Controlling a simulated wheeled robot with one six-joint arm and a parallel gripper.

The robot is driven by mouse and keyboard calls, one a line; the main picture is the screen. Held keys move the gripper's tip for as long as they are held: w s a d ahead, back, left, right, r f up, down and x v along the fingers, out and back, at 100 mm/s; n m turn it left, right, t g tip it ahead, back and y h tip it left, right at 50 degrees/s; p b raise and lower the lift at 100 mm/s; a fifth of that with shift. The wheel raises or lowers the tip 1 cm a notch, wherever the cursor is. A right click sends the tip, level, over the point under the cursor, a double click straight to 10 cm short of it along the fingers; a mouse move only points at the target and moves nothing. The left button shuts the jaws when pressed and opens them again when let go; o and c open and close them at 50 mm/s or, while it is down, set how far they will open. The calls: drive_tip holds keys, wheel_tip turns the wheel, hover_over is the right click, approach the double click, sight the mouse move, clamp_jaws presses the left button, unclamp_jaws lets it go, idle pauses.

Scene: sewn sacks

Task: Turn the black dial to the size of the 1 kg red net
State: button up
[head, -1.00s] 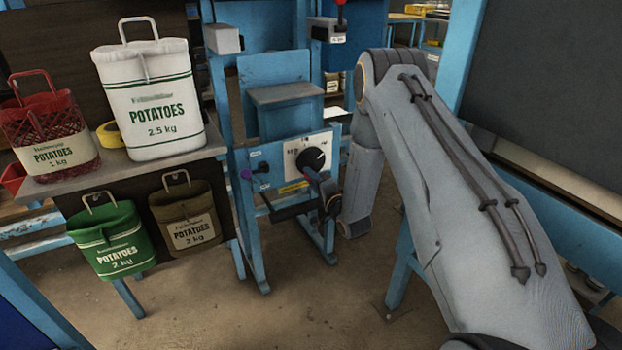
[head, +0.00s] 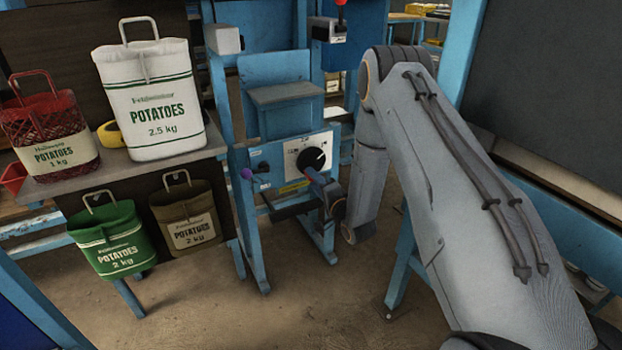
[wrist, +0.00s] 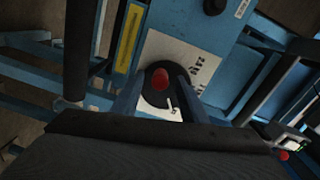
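The black dial (head: 311,159) sits on the white plate of the blue machine's front. Its white pointer mark faces up and right in the head view; the size marks are too small to read. My gripper (head: 312,178) is just below and in front of the dial. In the wrist view its two fingers (wrist: 158,98) stand apart, with a black round part and a red knob-like piece (wrist: 160,78) showing between them. I see no grip on the dial. The red net (head: 50,125), labelled "POTATOES 1 kg", stands at the left end of the shelf.
A white 2.5 kg sack (head: 152,90) stands beside the net, with a yellow roll (head: 110,134) between. A green 2 kg sack (head: 110,240) and a brown 2 kg sack (head: 187,215) hang below.

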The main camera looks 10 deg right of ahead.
drive_tip(key=v, duration=0.5)
drive_tip(key=shift+s+d, duration=0.1)
drive_tip(key=shift+s, duration=0.2)
drive_tip(key=s+d+r+n+g+h+p, duration=0.35)
drive_tip(key=s+r+n+g+p, duration=0.3)
drive_tip(key=r, duration=0.55)
drive_tip(key=s+r+n+g+h+p, duration=0.1)
drive_tip(key=s+r+g, duration=0.4)
drive_tip(key=s, duration=1.1)
drive_tip(key=s+a+r+n+g+h+p, duration=0.1)
drive_tip(key=s+r+n+g+p, duration=0.3)
drive_tip(key=s+r, duration=0.5)
drive_tip(key=s+g, duration=0.1)
drive_tip(key=s, duration=0.7)
drive_tip(key=shift+s+a+r, duration=0.2)
drive_tip(key=shift+s+a, duration=0.1)
drive_tip(key=shift+n, duration=0.25)
